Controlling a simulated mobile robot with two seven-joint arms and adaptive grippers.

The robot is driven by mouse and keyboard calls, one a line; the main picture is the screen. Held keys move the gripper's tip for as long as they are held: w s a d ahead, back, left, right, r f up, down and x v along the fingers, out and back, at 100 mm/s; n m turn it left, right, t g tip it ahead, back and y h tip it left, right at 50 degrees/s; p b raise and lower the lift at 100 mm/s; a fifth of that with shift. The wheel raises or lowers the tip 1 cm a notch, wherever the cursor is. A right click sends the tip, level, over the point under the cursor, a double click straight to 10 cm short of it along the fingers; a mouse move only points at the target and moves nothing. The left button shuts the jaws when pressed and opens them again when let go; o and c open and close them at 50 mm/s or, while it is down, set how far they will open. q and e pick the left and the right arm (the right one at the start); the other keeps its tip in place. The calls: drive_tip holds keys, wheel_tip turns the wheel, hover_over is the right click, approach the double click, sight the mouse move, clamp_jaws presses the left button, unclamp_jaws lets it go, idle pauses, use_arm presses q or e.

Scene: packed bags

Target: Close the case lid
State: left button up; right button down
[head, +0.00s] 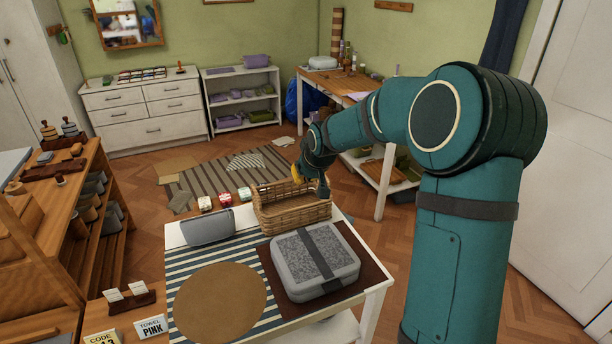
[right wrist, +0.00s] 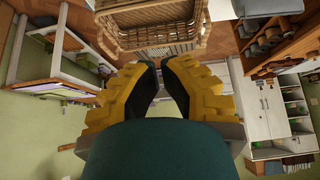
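The grey case (head: 315,262) lies on a dark brown mat (head: 272,275) at the right side of the white table. Its speckled lid (head: 300,253) is down flat on the body, and a dark band crosses the top. No gap shows along the near side. My right gripper (head: 298,174) is beyond the case, near the far side of the wicker basket, and apart from the case. In the right wrist view its yellow fingers (right wrist: 160,66) have a narrow gap between their dark pads, with nothing held. My left gripper is not in view.
The wicker basket (head: 292,216) stands just behind the case; it also shows in the right wrist view (right wrist: 150,36). A grey-blue pouch (head: 208,229) and a round woven mat (head: 220,303) are to the left. A wooden shelf (head: 70,235) stands at the left.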

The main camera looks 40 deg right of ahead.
wheel_tip(320, 180, up, 4)
drive_tip(key=p, duration=0.3)
drive_tip(key=s+a+f+b, duration=0.1)
drive_tip(key=s+a+f, duration=0.1)
drive_tip(key=s, duration=0.7)
drive_tip(key=shift+s+f, duration=0.2)
drive_tip(key=shift+f, duration=0.4)
drive_tip(key=shift+a, duration=0.1)
